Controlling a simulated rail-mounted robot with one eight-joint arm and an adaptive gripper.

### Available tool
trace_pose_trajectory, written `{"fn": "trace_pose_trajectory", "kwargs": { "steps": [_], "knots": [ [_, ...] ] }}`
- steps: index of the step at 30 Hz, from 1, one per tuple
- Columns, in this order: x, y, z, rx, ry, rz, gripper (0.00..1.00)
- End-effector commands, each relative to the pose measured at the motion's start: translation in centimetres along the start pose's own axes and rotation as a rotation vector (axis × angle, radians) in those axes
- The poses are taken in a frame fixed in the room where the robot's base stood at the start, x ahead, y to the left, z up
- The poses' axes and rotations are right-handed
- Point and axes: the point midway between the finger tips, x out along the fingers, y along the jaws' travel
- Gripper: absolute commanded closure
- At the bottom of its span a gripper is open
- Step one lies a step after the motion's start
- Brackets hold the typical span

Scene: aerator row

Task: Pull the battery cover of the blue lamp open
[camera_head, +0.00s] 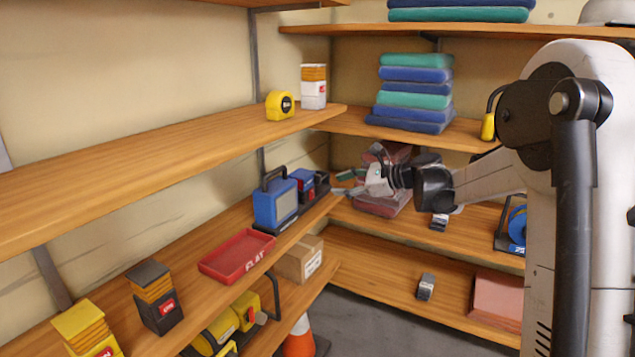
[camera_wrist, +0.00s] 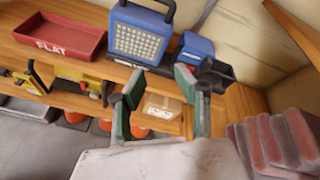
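The blue lamp (camera_head: 272,208) stands upright on the middle left shelf, near the corner. In the wrist view the lamp (camera_wrist: 138,42) shows its dotted light panel and a dark top handle. I cannot make out its battery cover in either view. My gripper (camera_wrist: 158,82) is open and empty, with its two green-padded fingers apart. In the head view my gripper (camera_head: 350,184) is to the right of the lamp, clear of it. In the wrist view the fingertips appear just below and to the right of the lamp, not touching it.
A smaller blue device (camera_wrist: 196,46) in a dark holder stands right beside the lamp. A red tray (camera_head: 237,256) marked FLAT lies left of it. A cardboard box (camera_head: 299,260) is on the shelf below. Stacked reddish cloths (camera_wrist: 276,140) are close on the right.

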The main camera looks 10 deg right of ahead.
Motion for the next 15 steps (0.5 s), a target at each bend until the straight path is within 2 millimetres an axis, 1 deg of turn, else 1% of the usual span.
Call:
{"fn": "trace_pose_trajectory", "kwargs": {
  "steps": [1, 6, 9, 12, 15],
  "knots": [
    [0.4, -1.2, -1.5, 0.057, -0.032, -0.014, 0.70],
    [1.2, -4.3, -5.4, 0.251, -0.155, -0.053, 0.70],
    [1.3, -5.7, -7.6, 0.347, -0.220, -0.067, 0.70],
    [1.3, -6.6, -9.3, 0.421, -0.274, -0.075, 0.70],
    [1.2, -7.2, -10.5, 0.472, -0.311, -0.078, 0.70]
  ]
}}
